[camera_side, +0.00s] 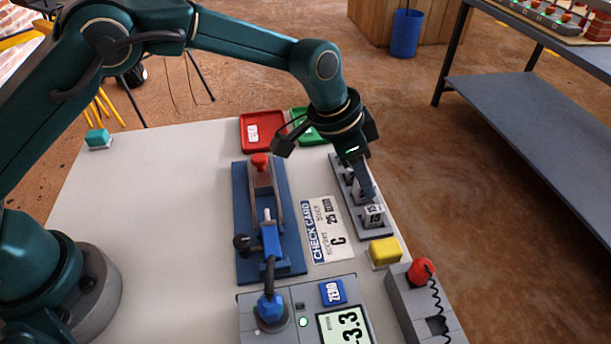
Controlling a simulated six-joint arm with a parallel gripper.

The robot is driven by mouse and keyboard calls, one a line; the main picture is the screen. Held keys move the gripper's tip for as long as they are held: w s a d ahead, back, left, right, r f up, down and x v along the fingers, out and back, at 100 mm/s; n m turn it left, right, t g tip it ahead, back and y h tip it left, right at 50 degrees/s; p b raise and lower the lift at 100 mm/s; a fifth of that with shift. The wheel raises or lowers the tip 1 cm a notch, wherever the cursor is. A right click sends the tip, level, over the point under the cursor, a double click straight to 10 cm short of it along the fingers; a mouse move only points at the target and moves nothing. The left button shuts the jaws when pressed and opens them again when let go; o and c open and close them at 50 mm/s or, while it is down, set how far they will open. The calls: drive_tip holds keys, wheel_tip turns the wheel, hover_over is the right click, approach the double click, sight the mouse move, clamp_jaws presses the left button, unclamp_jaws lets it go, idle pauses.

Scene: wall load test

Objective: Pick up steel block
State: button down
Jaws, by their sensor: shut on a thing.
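A grey rack (381,231) with several steel blocks stands near the right edge of the white table. A steel block (374,214) with a dark printed number sits at the rack's near end; the number is too small to read surely. My gripper (368,194) points down over the rack, just behind that block's top. It is shut on a steel block, mostly hidden by the fingers. I cannot tell whether the held block is clear of the rack. Other blocks farther back are partly covered by the gripper.
A blue fixture (243,215) with a red knob and a check card (322,232) lie left of the rack. Red (270,141) and green (301,117) trays are behind. A yellow block (384,251), a meter (300,295) and a red-topped grey box (410,305) stand in front.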

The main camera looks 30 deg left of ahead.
drive_tip(key=r, duration=0.3)
drive_tip(key=shift+w+a+r, duration=0.1)
drive_tip(key=shift+a+r, duration=0.2)
drive_tip(key=shift+a, duration=0.05)
drive_tip(key=a+r, duration=0.6)
drive_tip(key=a, duration=0.4)
drive_tip(key=shift+s+a+f, duration=0.35)
drive_tip(key=shift+s+f, duration=0.9)
drive_tip(key=shift+s, duration=0.45)
drive_tip(key=shift+s+a+f, duration=0.3)
drive_tip(key=shift+s+f, duration=0.9)
drive_tip(key=shift+s, duration=0.5)
drive_tip(key=shift+s+a+f, duration=0.35)
drive_tip(key=shift+s+f, duration=0.9)
drive_tip(key=shift+s, duration=0.45)
drive_tip(key=shift+a+f, duration=0.15)
drive_tip(key=shift+f, duration=0.45)
drive_tip(key=shift+f, duration=0.65)
drive_tip(key=c, duration=0.5)
unclamp_jaws()
drive_tip(key=shift+s, duration=0.1)
drive_tip(key=shift+c, duration=0.2)
drive_tip(key=c, duration=0.3)
